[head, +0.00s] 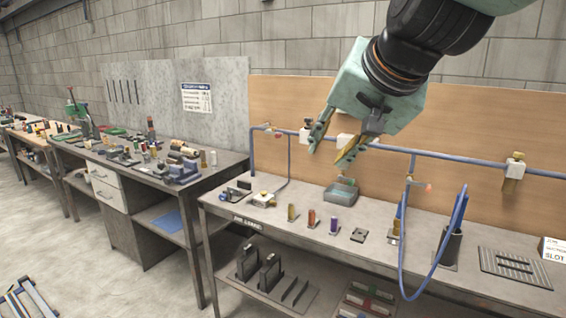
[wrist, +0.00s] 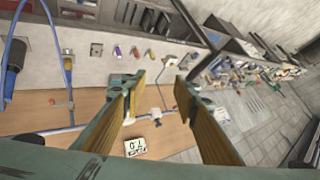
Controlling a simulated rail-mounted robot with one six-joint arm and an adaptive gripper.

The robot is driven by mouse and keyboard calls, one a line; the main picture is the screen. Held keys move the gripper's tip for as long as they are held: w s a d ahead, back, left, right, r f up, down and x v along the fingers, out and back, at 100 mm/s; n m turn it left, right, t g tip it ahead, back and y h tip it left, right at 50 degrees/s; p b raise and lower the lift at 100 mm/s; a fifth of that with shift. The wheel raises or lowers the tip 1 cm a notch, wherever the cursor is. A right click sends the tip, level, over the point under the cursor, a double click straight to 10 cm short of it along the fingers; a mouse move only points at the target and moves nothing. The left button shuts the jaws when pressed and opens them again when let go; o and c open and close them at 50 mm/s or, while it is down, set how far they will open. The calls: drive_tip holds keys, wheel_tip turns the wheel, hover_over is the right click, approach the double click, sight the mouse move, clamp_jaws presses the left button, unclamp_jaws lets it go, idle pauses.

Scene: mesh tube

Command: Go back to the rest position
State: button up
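My gripper (head: 330,147) is raised in front of the wooden back board, above the near workbench. Its two fingers are spread apart, with nothing between them. In the wrist view my gripper (wrist: 158,82) also shows both yellow-sided fingers apart and empty, with the bench beyond them.
The bench (head: 270,212) holds small coloured cylinders, a grey-green tray (head: 341,193), a dark holder (head: 447,247) and a slotted plate (head: 515,266). A blue pipe (head: 470,158) with valves runs along the wooden board (head: 480,120). A blue hose (head: 402,255) hangs over the front edge.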

drive_tip(key=s+d+f+n+g+h, duration=0.1)
drive_tip(key=s+d+f, duration=0.2)
drive_tip(key=s, duration=0.8)
drive_tip(key=s+d+f+n+g, duration=0.1)
drive_tip(key=s+d+f, duration=0.3)
drive_tip(key=s, duration=0.7)
drive_tip(key=s+d+f+n+g+h, duration=0.1)
drive_tip(key=s+d+f, duration=0.3)
drive_tip(key=s, duration=0.7)
wheel_tip(320, 180, down, 2)
drive_tip(key=shift+s+f+n+g+h, duration=0.2)
drive_tip(key=shift+s+n+g+h, duration=0.15)
drive_tip(key=shift+g, duration=0.55)
